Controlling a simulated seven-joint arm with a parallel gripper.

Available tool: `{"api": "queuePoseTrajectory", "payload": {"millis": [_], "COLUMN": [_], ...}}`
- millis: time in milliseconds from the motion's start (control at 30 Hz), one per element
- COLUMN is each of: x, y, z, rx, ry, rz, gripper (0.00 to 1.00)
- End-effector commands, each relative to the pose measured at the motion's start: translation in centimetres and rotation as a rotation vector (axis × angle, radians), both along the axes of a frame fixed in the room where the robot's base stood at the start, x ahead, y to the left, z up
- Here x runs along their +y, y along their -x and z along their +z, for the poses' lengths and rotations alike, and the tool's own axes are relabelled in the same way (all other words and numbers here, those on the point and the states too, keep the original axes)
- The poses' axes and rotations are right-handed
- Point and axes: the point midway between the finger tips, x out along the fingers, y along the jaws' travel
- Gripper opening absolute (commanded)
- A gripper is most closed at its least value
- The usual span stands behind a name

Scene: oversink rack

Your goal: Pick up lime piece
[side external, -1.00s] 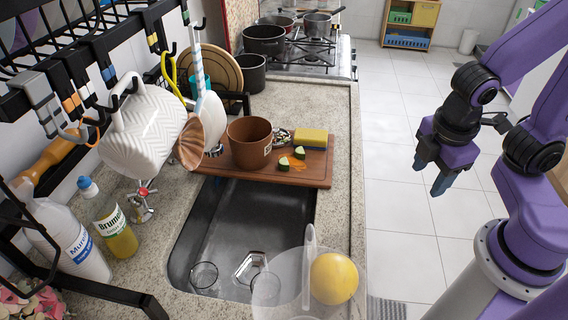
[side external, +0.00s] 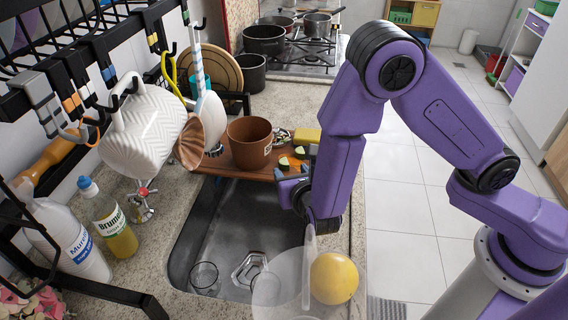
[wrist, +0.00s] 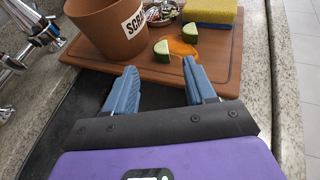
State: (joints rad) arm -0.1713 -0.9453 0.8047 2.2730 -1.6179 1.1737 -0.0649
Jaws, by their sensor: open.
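Two green-and-white lime pieces lie on the wooden cutting board (wrist: 225,72), beside an orange stain. One lime piece (wrist: 162,50) is nearer my gripper in the wrist view; the other lime piece (wrist: 191,33) is farther back and to the right. They also show small in the side view, the nearer lime piece (side external: 284,163) close to my fingertips. My gripper (wrist: 159,67) is open and empty, blue fingers pointing at the board's front edge. The nearer lime lies just beyond the fingertips, roughly between them in the picture, not touched.
A brown pot (wrist: 105,27) stands on the board left of the limes. A yellow sponge (wrist: 209,10) and a small dish of scraps (wrist: 160,12) lie behind. The sink (side external: 225,230) is below my gripper. A faucet (wrist: 30,35) stands at left.

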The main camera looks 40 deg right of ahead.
Motion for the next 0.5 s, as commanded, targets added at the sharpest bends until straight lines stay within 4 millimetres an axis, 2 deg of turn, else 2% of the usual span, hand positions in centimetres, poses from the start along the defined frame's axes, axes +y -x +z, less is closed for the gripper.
{"api": "queuePoseTrajectory", "payload": {"millis": [367,500], "x": [-1.2,-2.0], "y": [-2.9,-4.5], "z": [-1.5,-2.5], "rx": [0.001,0.002], "ry": [0.005,0.005], "rz": [0.003,0.003], "gripper": [0.55,0.55]}}
